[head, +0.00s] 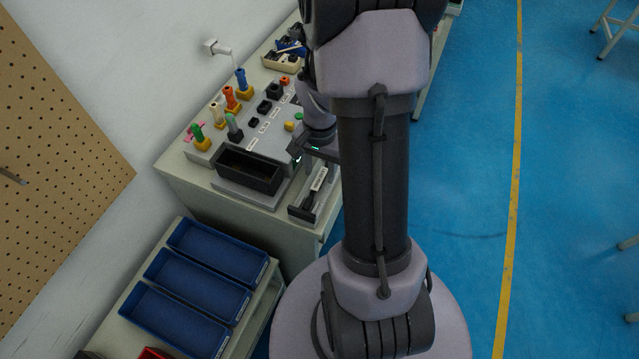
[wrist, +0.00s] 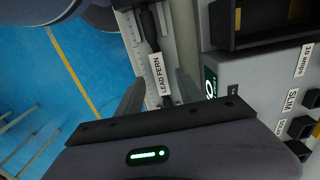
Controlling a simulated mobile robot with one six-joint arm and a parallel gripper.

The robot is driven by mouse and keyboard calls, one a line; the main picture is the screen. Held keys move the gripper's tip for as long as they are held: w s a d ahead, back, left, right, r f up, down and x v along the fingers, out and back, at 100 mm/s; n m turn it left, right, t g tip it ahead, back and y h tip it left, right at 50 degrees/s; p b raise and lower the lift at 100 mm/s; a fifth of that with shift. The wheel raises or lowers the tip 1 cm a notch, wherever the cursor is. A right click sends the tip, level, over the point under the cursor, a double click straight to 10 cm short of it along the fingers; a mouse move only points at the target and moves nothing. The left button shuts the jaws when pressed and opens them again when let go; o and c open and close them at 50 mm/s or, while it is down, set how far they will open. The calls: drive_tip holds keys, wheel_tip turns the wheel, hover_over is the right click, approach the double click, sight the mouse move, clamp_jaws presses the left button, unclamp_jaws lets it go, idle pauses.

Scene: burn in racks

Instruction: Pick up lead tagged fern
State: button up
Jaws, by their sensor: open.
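The lead tagged fern (wrist: 150,30) is a dark lead with a white tag (wrist: 158,74) reading "LEAD FERN". It lies in a narrow grey holder (wrist: 188,40) with scale marks along one side. In the head view the lead's white tag (head: 319,179) shows in the holder at the bench's front right. My gripper (wrist: 160,80) is open, with one finger on each side of the tagged stretch in the wrist view. I cannot tell how far above the lead the fingers are. In the head view my gripper (head: 312,151) is partly hidden by my arm.
A black open bin (head: 248,171) stands left of the holder. Behind it, a grey panel holds several coloured plugs (head: 231,97) and labelled black sockets. Blue trays (head: 198,284) sit on a lower bench at front left. The blue floor at right is mostly clear.

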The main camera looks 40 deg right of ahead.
sight(320, 181)
wheel_tip(320, 181, down, 3)
drive_tip(key=shift+r, duration=0.3)
drive_tip(key=shift+c, duration=0.8)
clamp_jaws()
